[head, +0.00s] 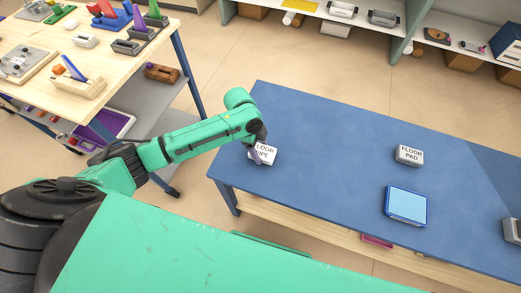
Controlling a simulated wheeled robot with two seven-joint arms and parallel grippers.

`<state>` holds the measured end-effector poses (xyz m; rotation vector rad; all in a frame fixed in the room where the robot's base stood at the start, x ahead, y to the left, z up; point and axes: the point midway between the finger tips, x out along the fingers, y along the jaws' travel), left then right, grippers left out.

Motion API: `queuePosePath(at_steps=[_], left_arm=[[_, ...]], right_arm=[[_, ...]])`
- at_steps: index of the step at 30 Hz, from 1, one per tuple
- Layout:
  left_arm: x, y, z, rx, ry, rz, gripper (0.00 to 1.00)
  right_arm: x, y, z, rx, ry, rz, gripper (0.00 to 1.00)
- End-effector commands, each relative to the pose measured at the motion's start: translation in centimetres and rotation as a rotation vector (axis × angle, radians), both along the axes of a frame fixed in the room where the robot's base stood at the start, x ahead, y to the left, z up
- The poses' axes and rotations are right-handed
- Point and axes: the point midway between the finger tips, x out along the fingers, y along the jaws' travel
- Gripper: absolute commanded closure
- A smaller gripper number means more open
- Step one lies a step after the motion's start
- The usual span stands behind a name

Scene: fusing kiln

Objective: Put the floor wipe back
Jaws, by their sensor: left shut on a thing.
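The floor wipe (266,154) is a small white block with dark lettering at the left end of the blue table (325,155). My left gripper (258,152) is at the left side of the wipe and shut on it, covering part of its label. I cannot tell whether the wipe touches the table top. My right gripper is not in view.
A white floor pad block (409,156) and a light blue tray (406,205) stand on the right part of the blue table. A grey item (512,230) is at the right edge. A cluttered wooden table (120,75) stands at upper left. The table's middle is clear.

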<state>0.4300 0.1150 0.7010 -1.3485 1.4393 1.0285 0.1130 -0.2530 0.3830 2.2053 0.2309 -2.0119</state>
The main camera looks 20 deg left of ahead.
Motion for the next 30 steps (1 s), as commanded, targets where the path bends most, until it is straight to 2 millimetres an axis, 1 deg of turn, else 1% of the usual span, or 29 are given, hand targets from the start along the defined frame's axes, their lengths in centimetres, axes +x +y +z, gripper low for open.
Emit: queuePosePath(at_steps=[1,8,11,12,13,14,22,24,26,29,30], left_arm=[[0.0,0.0,-0.5,0.001,-0.001,0.001,0.85],[0.0,0.0,-0.5,0.0,-0.002,0.001,0.85],[0.0,0.0,-0.8,0.0,-0.001,0.0,0.85],[0.0,0.0,-0.8,0.0,-0.002,0.001,0.21],[0.0,0.0,-0.7,0.0,-0.002,0.001,0.1],[0.0,0.0,-0.7,0.0,-0.002,0.001,0.03],[0.0,0.0,-0.7,0.0,-0.001,0.0,0.03],[0.1,0.0,-0.4,0.0,-0.002,0.001,0.03],[0.1,0.2,0.3,0.0,-0.003,0.001,0.03],[0.2,0.8,2.3,0.001,-0.004,0.0,0.03],[0.2,1.0,3.4,0.0,-0.006,0.0,0.03]], right_arm=[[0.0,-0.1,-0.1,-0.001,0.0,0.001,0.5],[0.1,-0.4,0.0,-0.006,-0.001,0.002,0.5],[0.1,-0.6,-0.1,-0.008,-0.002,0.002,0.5],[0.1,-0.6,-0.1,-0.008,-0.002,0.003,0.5],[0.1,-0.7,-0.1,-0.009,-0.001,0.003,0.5],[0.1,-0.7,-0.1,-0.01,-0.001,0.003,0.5],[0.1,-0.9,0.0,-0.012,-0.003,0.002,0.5],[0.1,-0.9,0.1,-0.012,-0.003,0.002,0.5],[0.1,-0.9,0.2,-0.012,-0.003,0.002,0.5],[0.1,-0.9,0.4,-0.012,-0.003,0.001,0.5],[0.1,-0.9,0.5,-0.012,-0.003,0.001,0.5]])
